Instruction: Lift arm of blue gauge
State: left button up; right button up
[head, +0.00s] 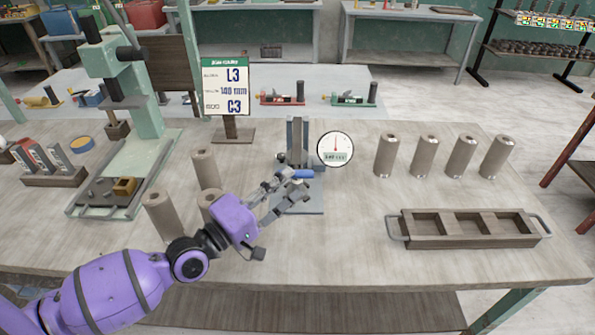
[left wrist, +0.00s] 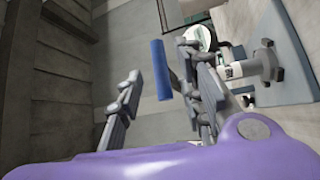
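The gauge is a grey stand (head: 297,135) on a flat grey base plate, mid-table, with a round white dial (head: 335,146) at its right. Its blue arm handle (head: 303,174) sticks out low at the front of the stand. The blue handle (left wrist: 160,69) also shows in the left wrist view. My left gripper (head: 293,185) is at the handle, with its fingers apart. In the left wrist view the blue handle appears in the gap between the open fingers (left wrist: 162,93), with no clear contact. My right gripper is not in view.
Brown cylinders (head: 205,168) stand left of the gauge, close to my left arm. Several more cylinders (head: 426,155) stand at the right. A wooden tray (head: 460,243) with handles lies at front right. A sign (head: 226,86) and a green press (head: 135,110) stand behind left.

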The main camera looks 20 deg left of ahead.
aim_at(297, 170)
pick_arm(q)
jog(key=x, duration=0.4)
jog(key=shift+w+d+p, duration=0.1)
jog(key=shift+p, duration=0.25)
jog(key=shift+f, duration=0.1)
grip_shut()
